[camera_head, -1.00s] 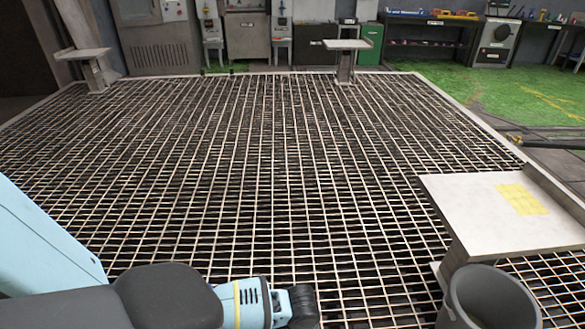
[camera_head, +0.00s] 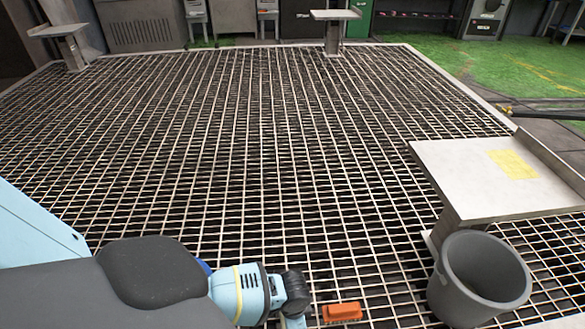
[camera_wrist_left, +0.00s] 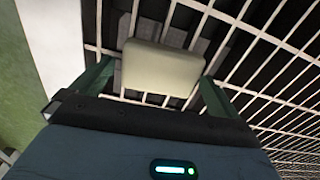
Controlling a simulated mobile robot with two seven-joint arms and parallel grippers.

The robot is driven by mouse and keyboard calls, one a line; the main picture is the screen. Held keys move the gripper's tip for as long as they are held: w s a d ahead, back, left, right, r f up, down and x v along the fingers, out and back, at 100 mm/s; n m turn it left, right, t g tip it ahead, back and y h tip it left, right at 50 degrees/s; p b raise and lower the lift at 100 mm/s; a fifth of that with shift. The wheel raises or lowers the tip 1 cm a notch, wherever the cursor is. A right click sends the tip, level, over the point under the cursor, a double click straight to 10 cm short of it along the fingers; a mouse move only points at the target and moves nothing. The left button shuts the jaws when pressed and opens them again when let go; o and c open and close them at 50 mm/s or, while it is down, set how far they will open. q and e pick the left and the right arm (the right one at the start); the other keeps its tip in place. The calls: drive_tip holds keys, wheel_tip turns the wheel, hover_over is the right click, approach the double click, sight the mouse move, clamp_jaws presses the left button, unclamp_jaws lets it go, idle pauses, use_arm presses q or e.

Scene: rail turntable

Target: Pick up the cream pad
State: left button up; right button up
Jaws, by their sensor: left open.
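The cream pad (camera_wrist_left: 163,68) shows in the left wrist view as a pale rounded block above grey parts and the grating. My left gripper (camera_wrist_left: 155,74) is open, with one dark green finger on either side of the pad. I cannot tell whether the fingers touch it, or what exactly bears it. In the head view my left arm reaches in from the lower left; its fingers are mostly cut off by the bottom edge, and I cannot make out the cream pad there. My right gripper is in neither view.
An orange block-like thing (camera_head: 342,312) lies right of my left wrist. A grey bin (camera_head: 478,278) stands at the lower right, beside a pale table (camera_head: 455,180) with a yellow patch (camera_head: 512,164). Metal grating (camera_head: 250,150) covers the floor, mostly clear. Two small stands are at the back.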

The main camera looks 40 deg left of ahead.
use_arm(q)
drive_tip(key=shift+f, duration=0.1)
drive_tip(key=c, duration=0.9)
drive_tip(key=shift+r, duration=0.45)
drive_tip(key=r+p, duration=0.2)
drive_tip(key=r, duration=0.1)
drive_tip(key=shift+s+d, duration=0.1)
drive_tip(key=shift+d, duration=0.1)
drive_tip(key=s+d, duration=0.3)
drive_tip(key=s+d+p, duration=0.1)
drive_tip(key=s+d, duration=0.2)
drive_tip(key=d, duration=0.1)
drive_tip(key=s+d+r+p, duration=0.1)
drive_tip(key=s+d, duration=0.2)
drive_tip(key=shift+s+d, duration=0.15)
drive_tip(key=shift+d, duration=0.25)
drive_tip(key=shift+s+d, duration=0.5)
